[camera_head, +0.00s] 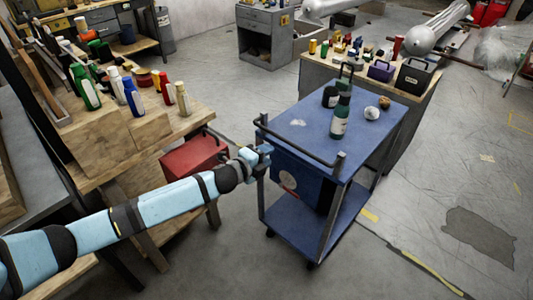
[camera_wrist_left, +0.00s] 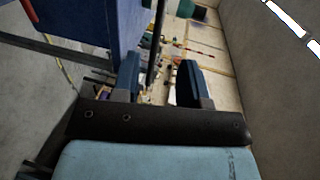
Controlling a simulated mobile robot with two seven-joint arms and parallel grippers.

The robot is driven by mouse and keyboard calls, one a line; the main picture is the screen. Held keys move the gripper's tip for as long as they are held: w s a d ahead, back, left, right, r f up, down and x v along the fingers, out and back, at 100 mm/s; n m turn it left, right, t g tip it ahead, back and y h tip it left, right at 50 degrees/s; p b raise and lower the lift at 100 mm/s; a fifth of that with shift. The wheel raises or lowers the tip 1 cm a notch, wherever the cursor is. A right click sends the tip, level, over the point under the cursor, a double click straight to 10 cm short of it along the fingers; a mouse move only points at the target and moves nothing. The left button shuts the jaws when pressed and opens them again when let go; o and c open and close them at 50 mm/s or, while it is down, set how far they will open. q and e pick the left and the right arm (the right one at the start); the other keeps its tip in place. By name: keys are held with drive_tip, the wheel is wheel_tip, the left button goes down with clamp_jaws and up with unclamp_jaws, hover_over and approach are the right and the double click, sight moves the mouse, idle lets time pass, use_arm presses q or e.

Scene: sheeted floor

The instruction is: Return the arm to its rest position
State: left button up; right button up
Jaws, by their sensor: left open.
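My left arm (camera_head: 170,205) reaches in from the left in the head view, stretched out past the wooden workbench. My left gripper (camera_head: 262,156) is at the near left corner of the blue cart (camera_head: 290,118), by the cart's dark handle rail. In the left wrist view, its two dark blue fingers (camera_wrist_left: 158,85) stand apart with nothing visible held between them. I cannot tell whether the gripper touches the cart. My right gripper does not show.
The wooden workbench (camera_head: 135,150) at left holds several bottles. A red box (camera_head: 195,157) sits beside it. A green bottle (camera_head: 340,118) stands on the cart. Another bench with small items (camera_head: 345,70) is behind.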

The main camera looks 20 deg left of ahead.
use_arm(q)
drive_tip(key=s+d+f+n+g+p, duration=0.1)
drive_tip(key=s+d+f+n+p, duration=0.3)
drive_tip(key=s, duration=0.5)
drive_tip(key=s+f+n+g+y+p, duration=0.1)
drive_tip(key=s+n+p, duration=0.1)
drive_tip(key=s+n, duration=0.5)
drive_tip(key=s+a+f+n+g+y+p, duration=0.1)
drive_tip(key=s+n, duration=0.7)
drive_tip(key=s, duration=1)
drive_tip(key=shift+s+a+f+g+y+p, duration=0.15)
drive_tip(key=shift+s+f+g+y+p, duration=0.2)
drive_tip(key=shift+f+p, duration=0.35)
drive_tip(key=shift+w+f, duration=0.1)
drive_tip(key=shift+w, duration=0.05)
drive_tip(key=shift+c, duration=0.4)
